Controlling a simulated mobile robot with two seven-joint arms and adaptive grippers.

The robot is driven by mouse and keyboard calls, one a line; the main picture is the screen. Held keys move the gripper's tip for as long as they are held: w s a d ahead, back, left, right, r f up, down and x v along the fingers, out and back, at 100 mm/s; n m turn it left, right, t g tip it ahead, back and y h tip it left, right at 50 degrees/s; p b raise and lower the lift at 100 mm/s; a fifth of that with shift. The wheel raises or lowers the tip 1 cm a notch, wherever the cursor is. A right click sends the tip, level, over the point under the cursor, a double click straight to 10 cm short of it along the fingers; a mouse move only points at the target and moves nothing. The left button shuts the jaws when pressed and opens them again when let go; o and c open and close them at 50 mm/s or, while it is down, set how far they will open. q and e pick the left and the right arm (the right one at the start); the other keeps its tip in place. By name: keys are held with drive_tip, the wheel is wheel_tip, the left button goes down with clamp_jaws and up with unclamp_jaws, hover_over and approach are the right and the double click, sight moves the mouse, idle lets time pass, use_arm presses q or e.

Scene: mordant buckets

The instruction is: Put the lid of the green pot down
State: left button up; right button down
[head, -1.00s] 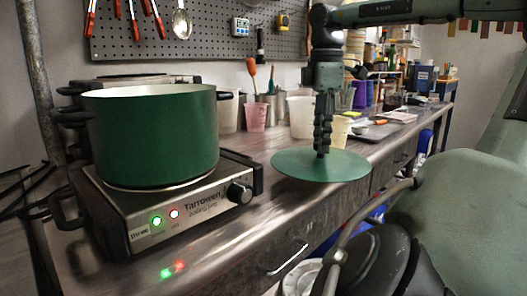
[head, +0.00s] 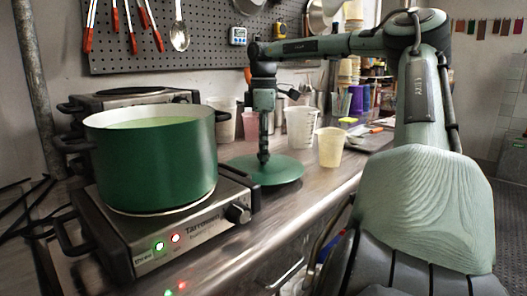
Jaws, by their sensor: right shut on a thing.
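The green pot (head: 155,165) stands uncovered on a hot plate (head: 170,228) at the left, with pale green liquid inside. Its flat round green lid (head: 280,172) is level, at or just above the counter to the right of the hot plate. I cannot tell whether it touches the counter. My right gripper (head: 263,156) points straight down over the lid's middle and is shut on the lid's knob, which the fingers hide. My left gripper is not in view.
A cream cup (head: 329,148) and a white bucket (head: 301,127) stand close to the right of and behind the lid. A pink cup (head: 250,125) is behind it. The hot plate's lights are on. Counter space in front of the lid is clear.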

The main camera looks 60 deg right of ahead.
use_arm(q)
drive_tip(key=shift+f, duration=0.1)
use_arm(e)
drive_tip(key=shift+f, duration=0.7)
drive_tip(key=shift+f, duration=0.2)
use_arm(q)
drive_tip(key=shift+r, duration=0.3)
use_arm(e)
drive_tip(key=c, duration=1.2)
unclamp_jaws()
drive_tip(key=shift+r, duration=0.15)
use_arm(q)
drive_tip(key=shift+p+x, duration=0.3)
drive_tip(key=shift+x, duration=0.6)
use_arm(e)
wheel_tip(320, 180, up, 12)
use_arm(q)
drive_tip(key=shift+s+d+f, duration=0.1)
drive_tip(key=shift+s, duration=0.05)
